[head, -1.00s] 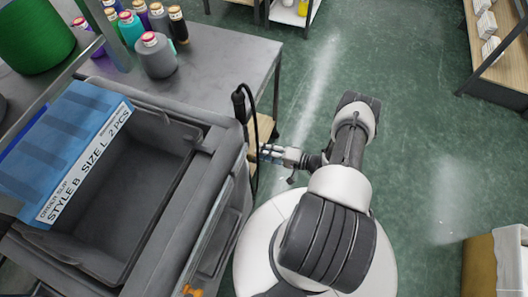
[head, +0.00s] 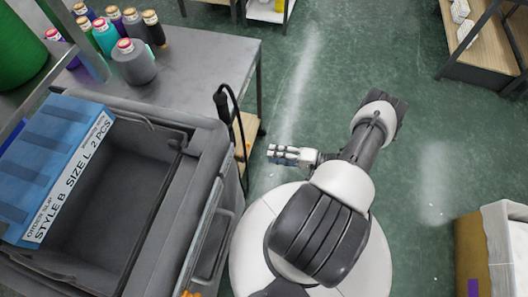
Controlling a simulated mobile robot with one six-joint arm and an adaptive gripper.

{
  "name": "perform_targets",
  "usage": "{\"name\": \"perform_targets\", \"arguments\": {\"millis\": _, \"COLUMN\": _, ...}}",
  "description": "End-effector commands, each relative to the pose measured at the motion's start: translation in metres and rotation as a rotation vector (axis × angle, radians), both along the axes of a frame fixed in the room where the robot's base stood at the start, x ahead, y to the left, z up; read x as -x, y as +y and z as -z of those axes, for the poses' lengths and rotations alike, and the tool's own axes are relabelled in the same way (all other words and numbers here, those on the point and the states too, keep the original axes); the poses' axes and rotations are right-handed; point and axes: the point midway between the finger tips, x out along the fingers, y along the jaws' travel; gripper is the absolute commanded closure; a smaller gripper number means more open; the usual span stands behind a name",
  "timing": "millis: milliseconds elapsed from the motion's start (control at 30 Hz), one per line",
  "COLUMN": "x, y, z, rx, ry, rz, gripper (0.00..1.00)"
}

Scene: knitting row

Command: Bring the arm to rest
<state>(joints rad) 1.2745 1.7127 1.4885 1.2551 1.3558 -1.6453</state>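My gripper (head: 283,154) is at the end of my arm, a little left of the middle of the head view. It is over the green floor, apart from the cart and the table, and seems to hold nothing. Its fingers are small here, and I cannot tell whether they are open or shut. My arm (head: 366,145) is folded above my white round base.
A grey bin (head: 150,215) with a blue order slip (head: 58,165) stands close on the left. A grey table (head: 205,62) holds several yarn cones. A box (head: 505,250) stands lower right.

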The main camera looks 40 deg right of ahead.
Motion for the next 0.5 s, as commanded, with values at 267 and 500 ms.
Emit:
{"name": "perform_targets", "arguments": {"millis": 267, "x": 0.0135, "y": -0.0098, "z": -0.0033, "rx": -0.001, "ry": 0.001, "rz": 0.0, "gripper": 0.67}}
{"name": "perform_targets", "arguments": {"millis": 500, "x": 0.0134, "y": -0.0096, "z": -0.0033, "rx": 0.0, "ry": 0.0, "rz": -0.001, "gripper": 0.67}}
